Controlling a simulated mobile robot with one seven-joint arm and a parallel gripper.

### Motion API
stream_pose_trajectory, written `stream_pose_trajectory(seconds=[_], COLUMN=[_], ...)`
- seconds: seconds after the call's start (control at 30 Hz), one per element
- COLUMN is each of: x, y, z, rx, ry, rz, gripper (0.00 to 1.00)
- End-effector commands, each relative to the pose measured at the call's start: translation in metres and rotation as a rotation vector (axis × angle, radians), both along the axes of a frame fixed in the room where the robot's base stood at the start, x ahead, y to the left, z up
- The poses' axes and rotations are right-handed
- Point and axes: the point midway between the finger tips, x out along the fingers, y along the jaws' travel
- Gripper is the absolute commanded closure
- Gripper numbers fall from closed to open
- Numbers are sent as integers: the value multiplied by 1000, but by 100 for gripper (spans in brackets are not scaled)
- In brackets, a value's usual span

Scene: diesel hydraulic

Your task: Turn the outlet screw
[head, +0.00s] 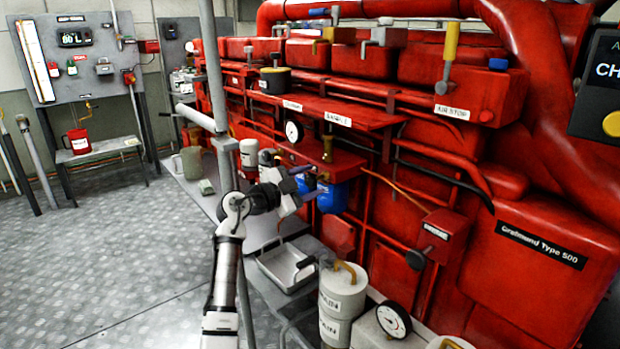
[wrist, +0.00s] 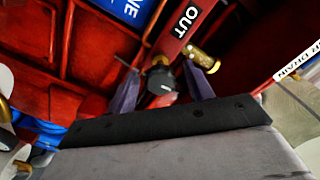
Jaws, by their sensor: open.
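In the head view my gripper (head: 299,192) is at the blue canisters (head: 333,196) on the red engine; the screw cannot be made out there.
A brass fitting (wrist: 203,58) sits close right of the knob. A blue labelled surface (wrist: 130,10) lies up and left. In the head view, a metal tray (head: 285,268) and white canisters (head: 341,300) stand below my gripper. Open floor (head: 100,250) lies to the left.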

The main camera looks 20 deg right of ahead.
Motion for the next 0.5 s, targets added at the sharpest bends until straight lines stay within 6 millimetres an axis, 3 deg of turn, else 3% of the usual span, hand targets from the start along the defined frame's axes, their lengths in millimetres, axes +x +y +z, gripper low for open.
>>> stream_pose_trajectory(seconds=[0.37, 0.5], x=[2, 2], y=[-6, -6], z=[0, 0], rx=[-1, -1], ry=[0, 1], rz=[1, 1], gripper=[48, 65])
